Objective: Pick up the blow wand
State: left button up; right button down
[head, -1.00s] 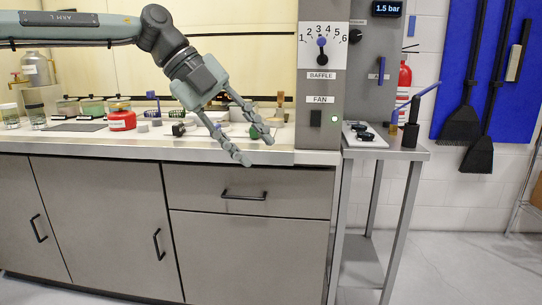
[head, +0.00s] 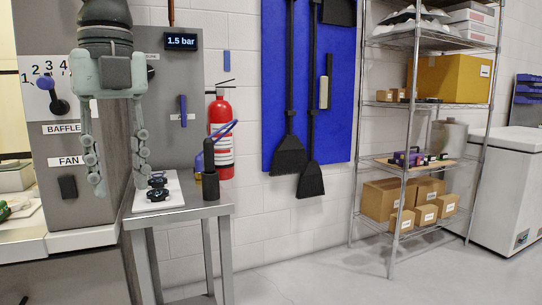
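The blow wand (head: 224,129) appears as a thin blue tube slanting up to the right out of a black upright holder (head: 210,182). The holder stands on the right part of a small metal side table (head: 190,208). I cannot tell where the wand ends inside the holder. My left gripper (head: 118,182) points down with its two fingers spread and nothing between them. It hangs in front of the grey panel, to the left of the holder and apart from the wand. My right gripper is out of view.
A white tray (head: 146,203) with small dark items lies on the side table, beside the right finger in the picture. A red fire extinguisher (head: 221,125) stands behind the wand. The grey control panel (head: 60,215) is at left. A wire shelf (head: 425,165) stands at right.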

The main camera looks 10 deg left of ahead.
aim_at(208, 143)
jog(key=i+l+z, duration=0.35)
jog(key=i+z, duration=0.75)
jog(key=i+u, duration=0.2)
jog(key=u, duration=0.2)
jog(key=i+u, duration=0.2)
jog(key=u, duration=0.15)
jog(key=i+l+u, duration=0.15)
jog(key=u, duration=0.25)
jog(key=i+l+u, duration=0.2)
jog(key=u, duration=0.2)
jog(key=i+u, duration=0.3)
jog(key=u, duration=0.15)
jog(key=i+l+u, duration=0.2)
jog(key=u, duration=0.3)
jog(key=i+l+u, duration=0.25)
jog(key=u, duration=0.2)
jog(key=i+l, duration=0.05)
jog(key=i, duration=0.05)
